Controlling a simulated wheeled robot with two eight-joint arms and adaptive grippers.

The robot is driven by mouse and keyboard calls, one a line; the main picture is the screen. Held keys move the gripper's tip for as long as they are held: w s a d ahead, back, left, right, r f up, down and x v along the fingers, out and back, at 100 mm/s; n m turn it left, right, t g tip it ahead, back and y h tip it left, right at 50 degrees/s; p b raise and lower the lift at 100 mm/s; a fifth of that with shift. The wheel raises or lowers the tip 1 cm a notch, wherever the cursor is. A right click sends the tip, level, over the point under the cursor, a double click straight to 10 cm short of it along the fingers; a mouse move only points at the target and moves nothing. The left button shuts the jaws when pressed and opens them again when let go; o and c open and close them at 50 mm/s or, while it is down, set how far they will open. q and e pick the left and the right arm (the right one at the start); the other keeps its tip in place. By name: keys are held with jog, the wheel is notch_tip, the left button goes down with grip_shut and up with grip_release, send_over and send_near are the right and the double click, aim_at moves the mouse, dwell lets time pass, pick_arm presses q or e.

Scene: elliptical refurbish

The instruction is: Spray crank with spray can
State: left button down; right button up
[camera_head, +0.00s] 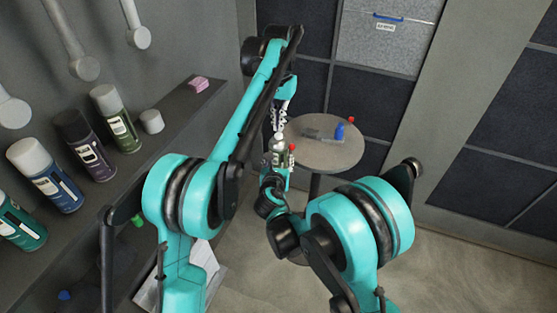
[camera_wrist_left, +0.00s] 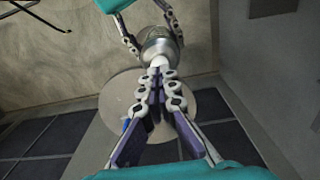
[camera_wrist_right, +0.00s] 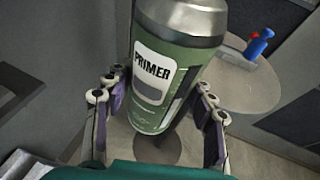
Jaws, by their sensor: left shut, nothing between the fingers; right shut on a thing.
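A green spray can labelled PRIMER (camera_wrist_right: 165,75) is held upright in my right gripper (camera_wrist_right: 155,105), with a finger on each side. The can is small in the head view (camera_head: 279,154). Its silver top (camera_wrist_left: 160,42) and white nozzle (camera_wrist_left: 157,62) show in the left wrist view. My left gripper (camera_wrist_left: 157,75) is shut and empty, its fingertips right at the nozzle; I cannot tell if they touch it. In the head view it is above the can (camera_head: 279,122). A grey crank-like part with a blue piece (camera_head: 339,131) lies on the round table (camera_head: 320,158).
A dark shelf (camera_head: 165,140) on the left holds several capped spray cans (camera_head: 85,145), a loose grey cap (camera_head: 151,121) and a pink block (camera_head: 198,84). A red piece (camera_head: 351,120) is at the table's back edge. Panelled walls stand behind; floor right of the table is clear.

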pick_arm(q)
jog(key=shift+f, duration=0.15)
jog(key=shift+f, duration=1)
jog(key=shift+r, duration=0.1)
dwell(0.3)
jog(key=shift+r, duration=2.45)
